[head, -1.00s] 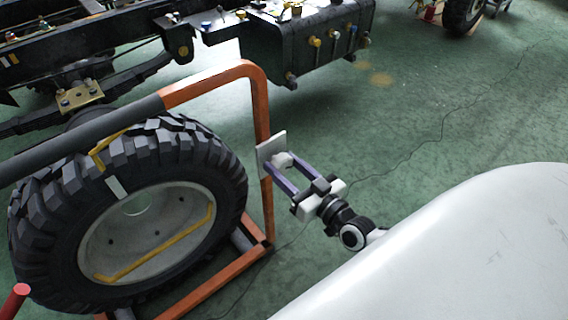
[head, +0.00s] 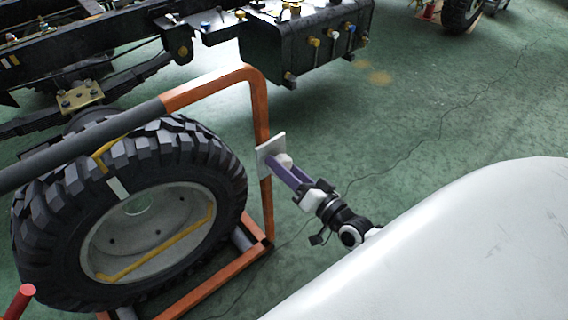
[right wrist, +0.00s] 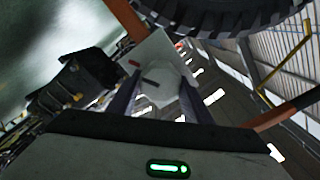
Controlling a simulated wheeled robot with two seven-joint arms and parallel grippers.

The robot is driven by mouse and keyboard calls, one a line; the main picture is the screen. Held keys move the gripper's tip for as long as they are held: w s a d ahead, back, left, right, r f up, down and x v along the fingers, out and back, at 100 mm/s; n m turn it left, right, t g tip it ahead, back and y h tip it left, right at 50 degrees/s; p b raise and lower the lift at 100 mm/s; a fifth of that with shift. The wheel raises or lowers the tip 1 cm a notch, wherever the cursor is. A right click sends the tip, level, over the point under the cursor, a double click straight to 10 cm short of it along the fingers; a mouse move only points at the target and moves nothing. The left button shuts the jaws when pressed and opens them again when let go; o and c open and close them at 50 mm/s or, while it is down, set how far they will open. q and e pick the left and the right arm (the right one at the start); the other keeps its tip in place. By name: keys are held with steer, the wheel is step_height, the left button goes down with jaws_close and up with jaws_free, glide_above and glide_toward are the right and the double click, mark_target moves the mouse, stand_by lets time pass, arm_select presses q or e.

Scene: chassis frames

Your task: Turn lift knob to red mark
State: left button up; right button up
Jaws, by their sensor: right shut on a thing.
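The lift knob (head: 284,160) is a small white knob on a pale square plate (head: 266,152) fixed to the orange upright. My right gripper (head: 281,168) reaches it from the lower right, its two purple fingers shut on the knob. In the right wrist view the fingers stand either side of the white knob (right wrist: 172,88), and a dark bar shows on or beside its face. My left gripper is not in view.
The orange frame (head: 257,110) stands around a large black tyre (head: 205,170) on the left. A black truck chassis (head: 300,50) is behind it. A big white rounded surface (head: 450,250) fills the lower right.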

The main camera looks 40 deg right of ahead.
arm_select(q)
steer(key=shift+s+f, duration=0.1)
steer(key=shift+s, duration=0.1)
arm_select(e)
steer(key=o, duration=1.1)
steer(key=shift+c, duration=0.2)
steer(key=shift+s, duration=0.15)
arm_select(q)
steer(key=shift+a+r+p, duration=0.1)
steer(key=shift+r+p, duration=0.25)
steer(key=shift+p, duration=0.5)
arm_select(e)
steer(key=s, duration=1)
steer(key=shift+d, duration=0.4)
